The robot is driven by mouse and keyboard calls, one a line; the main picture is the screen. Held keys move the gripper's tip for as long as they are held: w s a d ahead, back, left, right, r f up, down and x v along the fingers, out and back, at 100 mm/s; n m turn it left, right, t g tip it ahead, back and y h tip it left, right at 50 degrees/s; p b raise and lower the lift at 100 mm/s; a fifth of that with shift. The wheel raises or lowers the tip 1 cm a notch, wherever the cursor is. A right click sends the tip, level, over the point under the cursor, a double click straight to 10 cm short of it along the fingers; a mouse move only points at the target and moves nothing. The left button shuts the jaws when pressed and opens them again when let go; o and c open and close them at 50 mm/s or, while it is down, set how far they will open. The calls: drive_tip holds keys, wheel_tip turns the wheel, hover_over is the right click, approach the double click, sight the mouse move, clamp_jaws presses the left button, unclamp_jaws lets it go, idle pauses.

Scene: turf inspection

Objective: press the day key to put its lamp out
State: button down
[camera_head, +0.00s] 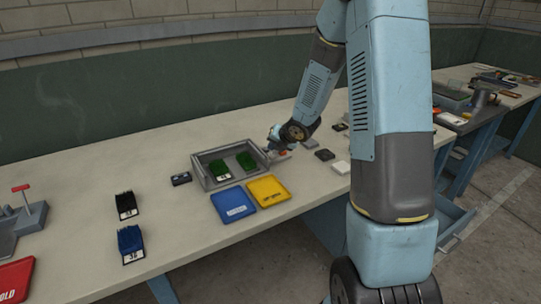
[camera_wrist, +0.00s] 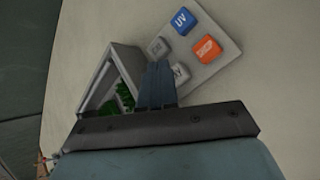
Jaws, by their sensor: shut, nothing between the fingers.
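A light grey key panel (camera_wrist: 212,52) shows in the wrist view with several square keys. One is a blue key marked UV (camera_wrist: 183,20), one is an orange key (camera_wrist: 206,49), and one is a plain grey key (camera_wrist: 158,46). A pale key (camera_wrist: 181,72) lies right beside my fingers and is partly hidden; I cannot read its label, nor tell which key is the day key or whether a lamp is lit. My gripper (camera_wrist: 158,68) is shut and empty, its tips over the panel's near-left part. I cannot tell whether they touch.
A grey tray (camera_head: 205,181) with green turf samples stands left of my gripper. A blue plate (camera_head: 233,206) and a yellow plate (camera_head: 268,191) lie in front of it. Black and blue turf samples (camera_head: 131,241) stand further left. Small blocks (camera_head: 324,155) lie right of my gripper.

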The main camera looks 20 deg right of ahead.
sight(273, 155)
drive_tip(key=shift+r, duration=2.8)
